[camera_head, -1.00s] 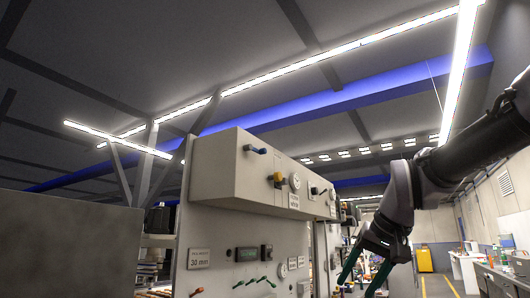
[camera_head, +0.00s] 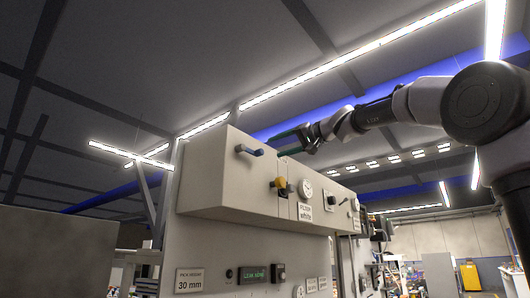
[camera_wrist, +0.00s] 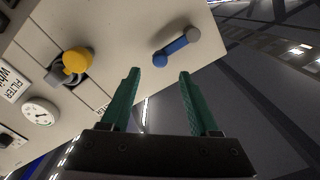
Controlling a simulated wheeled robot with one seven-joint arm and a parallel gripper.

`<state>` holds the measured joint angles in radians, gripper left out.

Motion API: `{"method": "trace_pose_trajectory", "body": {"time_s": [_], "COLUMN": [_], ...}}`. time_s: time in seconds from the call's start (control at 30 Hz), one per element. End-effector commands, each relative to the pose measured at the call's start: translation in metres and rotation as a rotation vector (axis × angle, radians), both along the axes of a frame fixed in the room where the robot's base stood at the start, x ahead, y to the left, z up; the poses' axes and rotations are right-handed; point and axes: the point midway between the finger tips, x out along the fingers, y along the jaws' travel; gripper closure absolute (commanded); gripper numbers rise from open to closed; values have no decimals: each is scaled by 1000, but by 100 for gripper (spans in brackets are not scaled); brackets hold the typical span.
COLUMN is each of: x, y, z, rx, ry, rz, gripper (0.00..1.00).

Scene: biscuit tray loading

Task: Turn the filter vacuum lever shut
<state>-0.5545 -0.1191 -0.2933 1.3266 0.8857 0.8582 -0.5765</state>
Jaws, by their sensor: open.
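The grey control box carries a blue lever (camera_head: 249,151) at its left and a yellow-knobbed lever (camera_head: 279,183) beside a round gauge (camera_head: 306,189). A label starting with FILTER (camera_head: 305,212) sits below the gauge. I cannot tell from the labels which lever is the vacuum one. My gripper (camera_head: 274,137) is open and empty at the box's upper edge, near the blue lever. In the wrist view, the blue lever (camera_wrist: 177,47) lies just beyond and between the green fingertips (camera_wrist: 158,74), not gripped. The yellow knob (camera_wrist: 77,60) is left of the fingers there.
Dark knobs (camera_head: 331,200) sit at the box's right. Open air lies above the box.

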Motion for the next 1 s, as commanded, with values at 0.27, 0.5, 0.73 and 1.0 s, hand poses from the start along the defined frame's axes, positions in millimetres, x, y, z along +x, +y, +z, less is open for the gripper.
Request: {"method": "trace_pose_trajectory", "body": {"time_s": [0.27,0.5,0.73,1.0], "x": [31,40,40,40], "y": [39,51,51,51], "z": [-1,0,0,0], "rx": [-2,0,1,0], "ry": [1,0,1,1], "rz": [-1,-1,-1,-2], "gripper": [38,38,38,100]}}
